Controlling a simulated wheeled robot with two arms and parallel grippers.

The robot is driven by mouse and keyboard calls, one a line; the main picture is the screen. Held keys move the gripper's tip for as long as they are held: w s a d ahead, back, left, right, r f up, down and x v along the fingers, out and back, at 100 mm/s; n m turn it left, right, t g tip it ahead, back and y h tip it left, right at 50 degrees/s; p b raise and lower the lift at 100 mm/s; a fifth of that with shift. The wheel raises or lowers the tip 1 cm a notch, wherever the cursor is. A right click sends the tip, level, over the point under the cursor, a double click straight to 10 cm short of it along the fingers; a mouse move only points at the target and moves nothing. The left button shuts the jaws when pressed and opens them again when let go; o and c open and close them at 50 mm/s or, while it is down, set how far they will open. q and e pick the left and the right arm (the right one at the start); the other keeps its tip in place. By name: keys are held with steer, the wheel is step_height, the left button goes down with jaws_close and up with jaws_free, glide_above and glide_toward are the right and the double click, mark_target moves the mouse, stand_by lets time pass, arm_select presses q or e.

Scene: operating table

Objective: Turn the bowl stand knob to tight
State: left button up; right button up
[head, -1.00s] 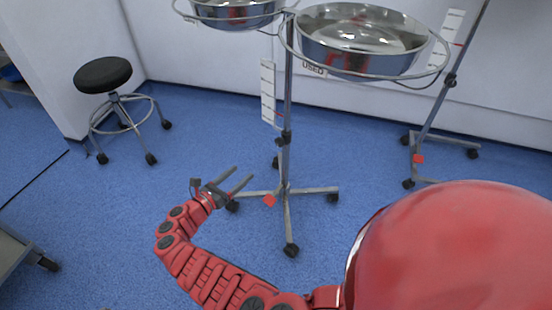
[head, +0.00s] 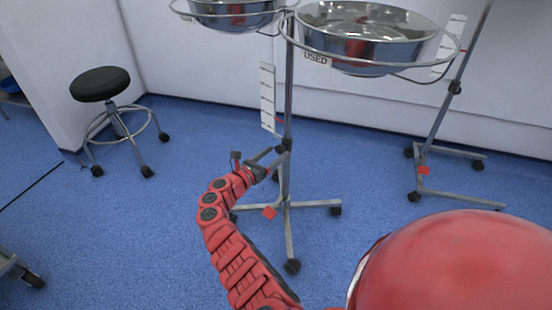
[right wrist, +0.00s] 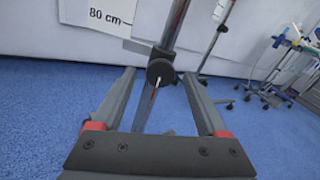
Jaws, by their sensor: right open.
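The bowl stand (head: 288,100) has a thin metal pole carrying two steel bowls in rings, the right one (head: 365,35) above a "USED" label. Its black round knob (head: 284,144) sits on the pole at a dark collar. In the right wrist view the knob (right wrist: 160,71) faces me with a white line on it, close to upright and slightly tilted. My right gripper (head: 276,156) is open, close to the pole just below the knob in the head view. In the right wrist view its fingertips (right wrist: 158,73) lie left and right of the knob, with visible gaps. My left gripper is not in view.
A second stand (head: 440,115) with its own dark collar is at the right. A height card (head: 267,97) hangs beside the pole. A red tag (head: 269,212) is by the wheeled base (head: 315,203). A black stool (head: 100,84) stands left; the blue floor between is clear.

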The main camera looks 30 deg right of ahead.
steer(key=shift+w+d, duration=0.15)
steer(key=shift+d, duration=0.3)
steer(key=shift+c, duration=0.3)
jaws_close()
